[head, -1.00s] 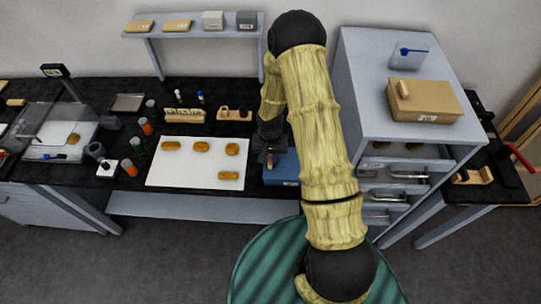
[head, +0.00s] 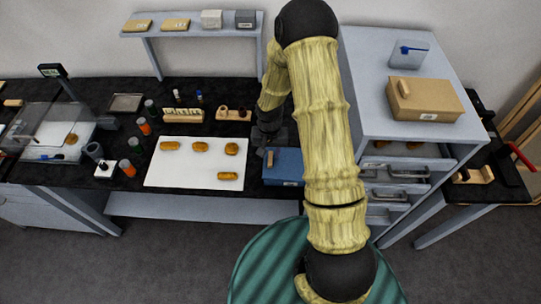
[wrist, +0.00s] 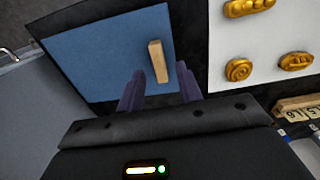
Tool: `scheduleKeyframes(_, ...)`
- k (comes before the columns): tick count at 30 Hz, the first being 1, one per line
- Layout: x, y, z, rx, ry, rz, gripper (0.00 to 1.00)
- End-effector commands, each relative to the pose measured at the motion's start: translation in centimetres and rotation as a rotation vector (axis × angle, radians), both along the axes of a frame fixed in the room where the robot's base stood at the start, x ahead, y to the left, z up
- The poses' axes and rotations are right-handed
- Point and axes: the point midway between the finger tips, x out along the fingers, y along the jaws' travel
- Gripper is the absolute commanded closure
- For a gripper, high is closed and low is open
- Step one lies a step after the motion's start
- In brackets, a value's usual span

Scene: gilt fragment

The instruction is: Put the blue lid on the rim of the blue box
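The blue lid (head: 289,162) lies flat on top of the blue box (head: 283,182) on the black bench; it looks level, but the seam is too small to judge closely. Its wooden handle (head: 270,158) stands up near the left side. In the wrist view the lid (wrist: 100,55) is a blue panel with the pale handle (wrist: 158,62) in front of my fingers. My gripper (wrist: 160,70) is open, one dark finger to each side, with a gap to the handle. In the head view my gripper (head: 263,147) is just behind the handle, partly hidden by my arm.
A white board (head: 197,178) with several golden pieces lies just left of the box. A grey drawer cabinet (head: 400,110) stands close on the right. Small wooden racks (head: 183,116) and bottles stand farther back left. A wall shelf (head: 190,28) is above the bench.

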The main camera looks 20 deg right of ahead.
Motion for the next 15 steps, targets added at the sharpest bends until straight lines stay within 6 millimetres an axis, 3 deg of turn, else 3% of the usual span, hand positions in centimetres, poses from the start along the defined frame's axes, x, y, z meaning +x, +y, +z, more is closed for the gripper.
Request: scheduleKeyframes(15,0.1,0.0,7.8,0.0,-0.004,-0.002,0.64)
